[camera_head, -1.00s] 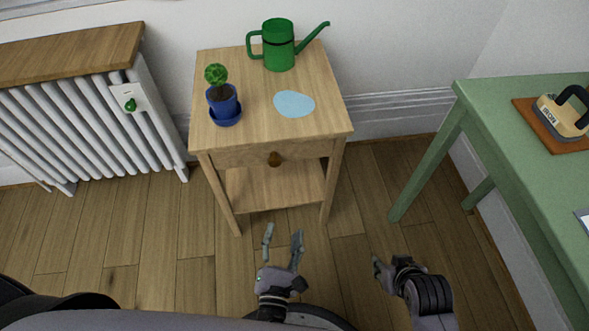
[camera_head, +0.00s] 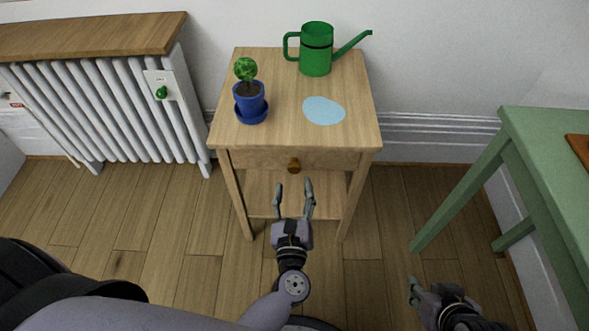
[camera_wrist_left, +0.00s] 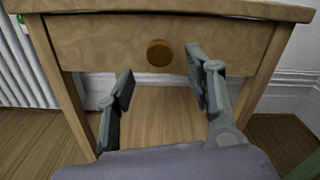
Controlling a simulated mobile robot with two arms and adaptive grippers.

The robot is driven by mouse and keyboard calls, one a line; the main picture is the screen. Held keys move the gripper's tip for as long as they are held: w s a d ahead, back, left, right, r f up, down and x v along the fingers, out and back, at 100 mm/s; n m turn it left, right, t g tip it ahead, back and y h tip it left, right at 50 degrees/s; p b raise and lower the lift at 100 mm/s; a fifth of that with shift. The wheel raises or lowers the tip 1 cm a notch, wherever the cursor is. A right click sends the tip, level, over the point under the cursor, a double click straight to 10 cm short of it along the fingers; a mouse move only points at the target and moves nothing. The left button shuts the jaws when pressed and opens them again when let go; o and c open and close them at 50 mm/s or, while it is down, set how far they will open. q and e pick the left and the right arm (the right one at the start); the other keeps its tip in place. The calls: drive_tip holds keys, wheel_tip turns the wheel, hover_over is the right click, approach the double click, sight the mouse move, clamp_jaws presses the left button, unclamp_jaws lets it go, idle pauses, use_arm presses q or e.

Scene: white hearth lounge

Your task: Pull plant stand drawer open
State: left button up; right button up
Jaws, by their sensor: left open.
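The wooden plant stand (camera_head: 290,130) stands against the wall, with a shut drawer (camera_head: 262,160) under its top. The drawer's round brown knob (camera_head: 294,166) sits at the middle of its front; it also shows in the left wrist view (camera_wrist_left: 159,53). My left gripper (camera_head: 294,186) is open and empty, its fingertips just in front of and below the knob. In the left wrist view the two fingers (camera_wrist_left: 160,75) are apart, with the knob above the gap between them and not visibly touched. My right gripper (camera_head: 413,284) is low at the right, partly shown; its opening is unclear.
On the stand are a green watering can (camera_head: 316,50), a potted plant in a blue pot (camera_head: 250,98) and a light blue patch (camera_head: 323,110). A white radiator (camera_head: 110,105) is at the left. A green table (camera_head: 548,140) is at the right. Floor before the stand is clear.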

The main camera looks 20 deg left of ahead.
sight(294, 171)
use_arm(q)
drive_tip(key=x, duration=0.6)
drive_tip(key=shift+w, duration=0.2)
clamp_jaws()
idle(0.4)
